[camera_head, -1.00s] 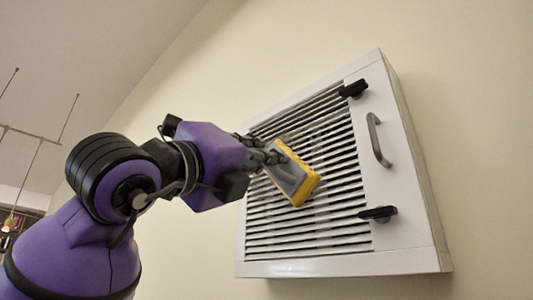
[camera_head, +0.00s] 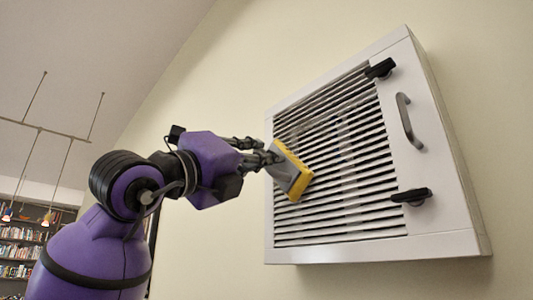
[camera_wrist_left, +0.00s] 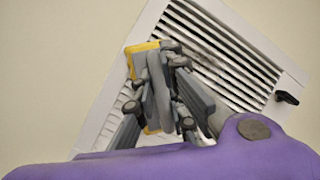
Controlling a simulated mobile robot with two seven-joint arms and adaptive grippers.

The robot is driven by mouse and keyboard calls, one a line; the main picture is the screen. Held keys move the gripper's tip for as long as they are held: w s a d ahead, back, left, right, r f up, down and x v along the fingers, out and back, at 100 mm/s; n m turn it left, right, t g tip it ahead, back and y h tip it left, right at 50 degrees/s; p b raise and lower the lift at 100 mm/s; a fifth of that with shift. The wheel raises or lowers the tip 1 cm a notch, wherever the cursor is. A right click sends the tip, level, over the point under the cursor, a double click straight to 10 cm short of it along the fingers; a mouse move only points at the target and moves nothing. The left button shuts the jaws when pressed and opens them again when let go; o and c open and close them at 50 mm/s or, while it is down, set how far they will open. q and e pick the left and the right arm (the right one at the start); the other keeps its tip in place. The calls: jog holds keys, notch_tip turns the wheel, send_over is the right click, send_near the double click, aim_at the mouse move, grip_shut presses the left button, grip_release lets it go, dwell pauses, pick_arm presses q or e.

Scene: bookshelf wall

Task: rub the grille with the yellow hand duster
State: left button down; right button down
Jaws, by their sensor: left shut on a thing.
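The yellow hand duster (camera_head: 293,172) has a grey body and a yellow pad. My left gripper (camera_head: 268,158) is shut on its grey body. The pad faces the left part of the slatted grille (camera_head: 340,150); I cannot tell for sure whether it touches the slats. In the left wrist view the duster's yellow edge (camera_wrist_left: 141,47) shows beyond the gripper fingers (camera_wrist_left: 160,95), over the grille (camera_wrist_left: 225,50). Grey smudges show on the slats there and in the middle of the grille. My right gripper is not in view.
The grille's white frame (camera_head: 375,248) stands out from the cream wall. On its right side are a grey handle (camera_head: 408,122) and two black latches, one upper (camera_head: 380,69) and one lower (camera_head: 411,196). Bookshelves (camera_head: 20,250) and hanging lamps are far left.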

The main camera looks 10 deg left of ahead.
pick_arm(q)
jog(key=shift+w+a+r, duration=1.15)
jog(key=shift+a+r, duration=0.25)
jog(key=shift+r, duration=0.15)
jog(key=shift+s+d+r, duration=1.55)
jog(key=shift+s+d, duration=3.15)
jog(key=shift+d, duration=1.35)
jog(key=w+a, duration=0.9)
jog(key=a, duration=0.3)
jog(key=shift+w, duration=0.25)
jog(key=shift+s+a, duration=0.15)
jog(key=shift+a, duration=0.05)
jog(key=shift+s+a, duration=0.85)
jog(key=shift+s, duration=0.3)
jog(key=shift+s+a, duration=0.85)
jog(key=shift+s, duration=0.3)
jog(key=shift+a, duration=0.1)
